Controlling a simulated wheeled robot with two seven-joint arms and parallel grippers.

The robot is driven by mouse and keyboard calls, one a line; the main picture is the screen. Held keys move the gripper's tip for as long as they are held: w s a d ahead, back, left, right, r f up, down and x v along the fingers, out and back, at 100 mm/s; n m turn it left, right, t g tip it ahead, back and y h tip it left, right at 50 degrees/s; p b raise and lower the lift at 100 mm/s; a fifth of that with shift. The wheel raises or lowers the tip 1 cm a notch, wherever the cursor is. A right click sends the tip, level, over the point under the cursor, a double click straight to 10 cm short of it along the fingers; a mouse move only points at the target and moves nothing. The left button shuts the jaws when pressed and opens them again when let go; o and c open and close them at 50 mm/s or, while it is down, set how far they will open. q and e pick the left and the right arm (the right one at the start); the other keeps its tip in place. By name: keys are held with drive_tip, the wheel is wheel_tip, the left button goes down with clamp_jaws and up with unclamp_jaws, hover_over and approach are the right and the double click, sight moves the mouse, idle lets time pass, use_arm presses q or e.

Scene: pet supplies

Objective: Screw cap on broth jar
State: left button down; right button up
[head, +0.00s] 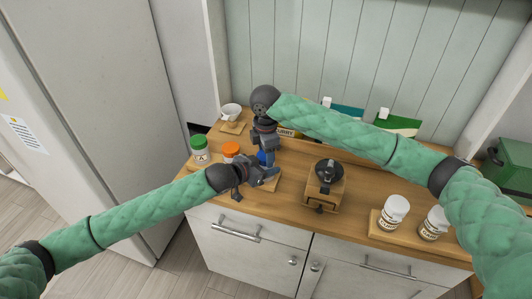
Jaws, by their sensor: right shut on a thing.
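My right gripper (267,156) points down over the left part of the counter and is shut on a small blue thing (262,157) that looks like a cap, mostly hidden by the fingers. My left gripper (271,174) comes in low from the left, just in front of and below the right one. Its fingers are small and overlapped, so I cannot tell whether it is open or shut. Any jar body beneath the blue cap is hidden by the grippers. An orange-capped jar (231,150) and a green-capped jar (199,151) stand upright to the left.
A wooden box with a black top piece (327,172) stands right of the grippers. A white mug (230,112) is at back left.

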drive_tip(key=shift+m, duration=1.4)
drive_tip(key=o, duration=1.1)
drive_tip(key=shift+r, duration=0.1)
drive_tip(key=shift+r, duration=2.15)
drive_tip(key=shift+c, duration=0.4)
